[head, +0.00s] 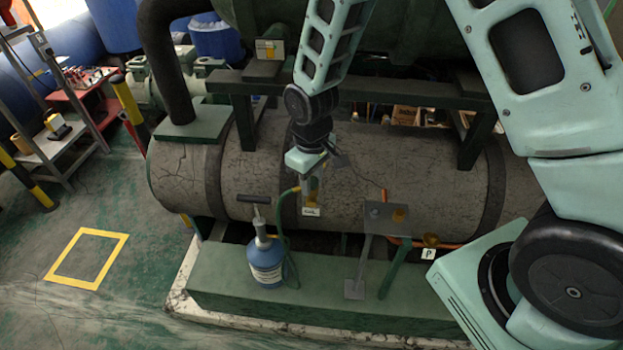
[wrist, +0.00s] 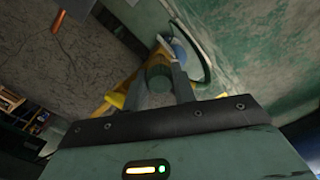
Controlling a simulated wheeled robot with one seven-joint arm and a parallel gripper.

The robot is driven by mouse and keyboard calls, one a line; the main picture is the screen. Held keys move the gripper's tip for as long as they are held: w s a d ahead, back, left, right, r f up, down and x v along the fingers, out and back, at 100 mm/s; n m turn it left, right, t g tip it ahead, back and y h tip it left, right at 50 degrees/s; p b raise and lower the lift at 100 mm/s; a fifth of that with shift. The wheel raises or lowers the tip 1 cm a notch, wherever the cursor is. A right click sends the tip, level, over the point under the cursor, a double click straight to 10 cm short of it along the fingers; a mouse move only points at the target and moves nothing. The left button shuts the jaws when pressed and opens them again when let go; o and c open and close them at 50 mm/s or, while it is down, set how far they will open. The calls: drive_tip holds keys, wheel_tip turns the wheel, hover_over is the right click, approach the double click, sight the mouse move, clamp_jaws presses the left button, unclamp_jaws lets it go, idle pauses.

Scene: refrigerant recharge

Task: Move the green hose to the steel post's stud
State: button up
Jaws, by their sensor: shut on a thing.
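My gripper (head: 312,195) hangs from the arm in front of the large grey tank. In the wrist view its fingers (wrist: 168,85) are shut on the end fitting of the green hose (head: 281,225), a dark greenish cylinder with yellow brass parts beside it. The hose also shows as a dark arc in the wrist view (wrist: 208,62); it loops down to the blue bottle (head: 266,262). I cannot tell whether the fitting is free of the brass behind it. The steel post (head: 361,265) stands to the right, with a grey top plate (head: 377,217) and a brass stud (head: 398,215).
A white label (head: 311,212) is just below my gripper. A brass fitting (head: 430,240) with a P tag (head: 428,254) and an orange hose lie right of the post. The cracked tank (head: 235,180) is close behind. The green plinth (head: 225,285) carries the bottle.

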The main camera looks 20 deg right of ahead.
drive_tip(key=n, duration=0.3)
drive_tip(key=shift+n, duration=0.3)
drive_tip(key=shift+r+n+p, duration=0.1)
drive_tip(key=shift+n+p, duration=0.4)
drive_tip(key=shift+n, duration=1.3)
drive_tip(key=shift+n+p, duration=0.75)
drive_tip(key=shift+n, duration=1.05)
